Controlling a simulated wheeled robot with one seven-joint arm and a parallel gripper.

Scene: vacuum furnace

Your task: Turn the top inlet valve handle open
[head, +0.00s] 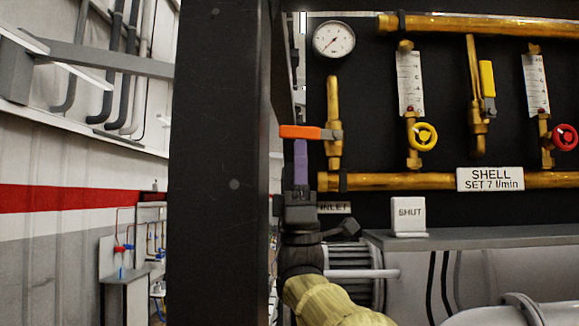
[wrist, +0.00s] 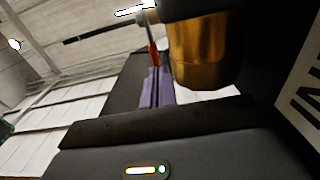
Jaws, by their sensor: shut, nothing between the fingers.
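The inlet valve has an orange lever handle (head: 302,132) that lies level, pointing left from a vertical brass pipe (head: 333,110). The handle crosses the pipe's line at a right angle. My gripper (head: 300,146) has purple fingers, pointing up and pressed together, with nothing between them. Its tips are just below the orange handle; I cannot tell whether they touch it. In the wrist view the purple fingers (wrist: 155,84) reach up towards the handle (wrist: 154,55), seen nearly end-on, beside a large brass fitting (wrist: 205,60). An INLET label (head: 335,208) is partly hidden by my gripper.
A dark upright post (head: 222,160) stands close on the left. A gauge (head: 334,39), a yellow lever (head: 487,78), a yellow wheel (head: 423,136) and a red wheel (head: 565,137) are on the panel. A SHUT sign (head: 408,217) stands on the grey housing below.

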